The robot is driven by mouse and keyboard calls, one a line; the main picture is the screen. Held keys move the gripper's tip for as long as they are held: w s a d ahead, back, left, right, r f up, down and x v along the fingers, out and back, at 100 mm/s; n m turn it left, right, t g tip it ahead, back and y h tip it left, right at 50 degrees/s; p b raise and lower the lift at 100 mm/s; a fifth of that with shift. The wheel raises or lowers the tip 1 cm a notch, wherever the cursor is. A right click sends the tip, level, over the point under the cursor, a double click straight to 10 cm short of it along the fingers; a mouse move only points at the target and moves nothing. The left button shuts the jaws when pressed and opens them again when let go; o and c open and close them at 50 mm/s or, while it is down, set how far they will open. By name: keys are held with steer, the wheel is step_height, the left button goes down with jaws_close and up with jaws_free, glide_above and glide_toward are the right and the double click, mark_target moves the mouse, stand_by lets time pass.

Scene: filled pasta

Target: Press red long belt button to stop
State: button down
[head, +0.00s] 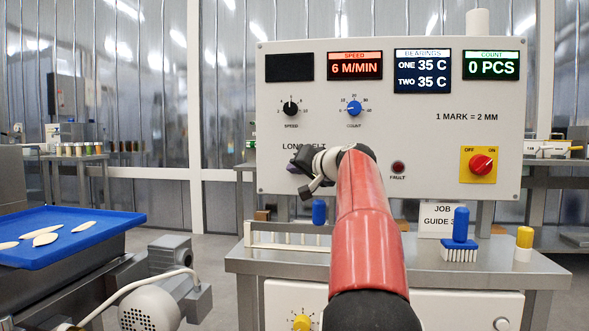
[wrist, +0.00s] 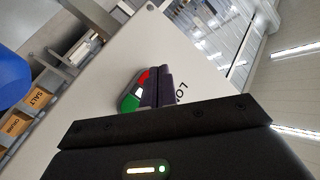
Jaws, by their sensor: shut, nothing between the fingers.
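The long belt button pair shows in the wrist view, with a red button (wrist: 146,76) and a green button (wrist: 130,103) in one oval housing on the pale panel. My gripper (wrist: 164,72) is shut and empty, with its fingertips right beside the red button. I cannot tell whether they touch it. In the head view my gripper (head: 297,160) is at the control panel (head: 390,135), just under the partly covered "LONG BELT" label (head: 303,146). My gripper and arm hide the buttons there.
The speed display (head: 355,66) reads 6 M/MIN, and the count display (head: 491,66) reads 0 PCS. A fault lamp (head: 398,168) and a red rotary switch (head: 482,164) are right of my arm. A blue tray (head: 100,219) with pasta pieces is at left.

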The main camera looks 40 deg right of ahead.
steer(key=shift+w+d, duration=0.1)
steer(key=shift+w, duration=0.05)
steer(key=shift+w+d+p, duration=0.15)
steer(key=shift+d+p, duration=0.05)
steer(key=shift+p, duration=0.1)
steer(key=shift+w+d+p, duration=0.25)
steer(key=shift+d+p, duration=0.05)
stand_by(0.8)
stand_by(0.4)
steer(key=shift+s+a+b, duration=0.55)
steer(key=shift+a+b, duration=0.05)
steer(key=shift+b, duration=0.1)
